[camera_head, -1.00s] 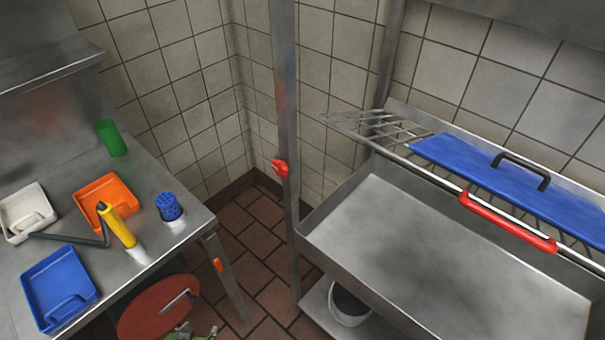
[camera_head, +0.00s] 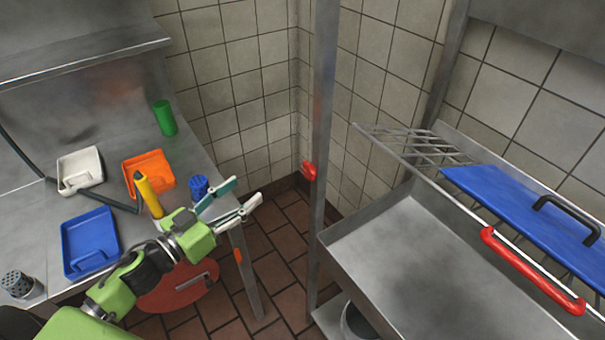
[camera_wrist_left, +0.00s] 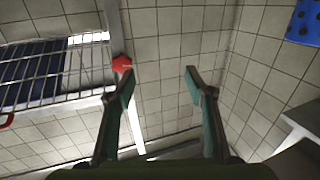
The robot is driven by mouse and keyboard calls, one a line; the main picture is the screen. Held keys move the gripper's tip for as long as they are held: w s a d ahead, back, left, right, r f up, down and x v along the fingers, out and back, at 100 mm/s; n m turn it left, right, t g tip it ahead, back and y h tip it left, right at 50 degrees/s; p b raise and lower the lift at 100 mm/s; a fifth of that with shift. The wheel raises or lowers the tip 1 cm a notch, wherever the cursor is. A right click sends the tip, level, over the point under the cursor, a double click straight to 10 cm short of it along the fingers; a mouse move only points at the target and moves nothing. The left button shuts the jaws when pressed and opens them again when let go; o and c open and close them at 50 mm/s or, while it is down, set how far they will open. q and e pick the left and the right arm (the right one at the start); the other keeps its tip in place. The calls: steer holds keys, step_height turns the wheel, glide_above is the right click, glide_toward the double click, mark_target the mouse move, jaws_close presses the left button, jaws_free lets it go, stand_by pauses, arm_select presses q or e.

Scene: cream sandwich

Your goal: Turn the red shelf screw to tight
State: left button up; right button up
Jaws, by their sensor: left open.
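The red shelf screw (camera_head: 309,171) is a small red knob on the upright metal post (camera_head: 325,100), left of the wire shelf. My left gripper (camera_head: 245,193) is open and empty, with its fingers pointing right toward the post. It is left of the screw and apart from it in the head view. In the left wrist view the red screw (camera_wrist_left: 122,64) shows just beyond the tip of the left-hand finger of my open gripper (camera_wrist_left: 158,76), off to the left of the gap. The right gripper is not in view.
On the left, a steel table (camera_head: 30,212) holds orange, white and blue trays and a green cup (camera_head: 165,117). Tiled floor shows between.

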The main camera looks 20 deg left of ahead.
mark_target(306, 173)
arm_select(q)
steer(key=s+d+r+m+g+h, duration=0.2)
steer(key=d+m+h, duration=0.1)
steer(key=d+h, duration=0.15)
steer(key=p+x, duration=0.3)
steer(key=x, duration=0.9)
steer(key=shift+w+a+r, duration=0.1)
steer(key=shift+r, duration=0.05)
steer(key=shift+w+d, duration=0.35)
steer(key=shift+w, duration=0.05)
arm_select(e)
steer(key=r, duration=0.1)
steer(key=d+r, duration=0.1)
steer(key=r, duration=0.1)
arm_select(q)
steer(key=c, duration=1.1)
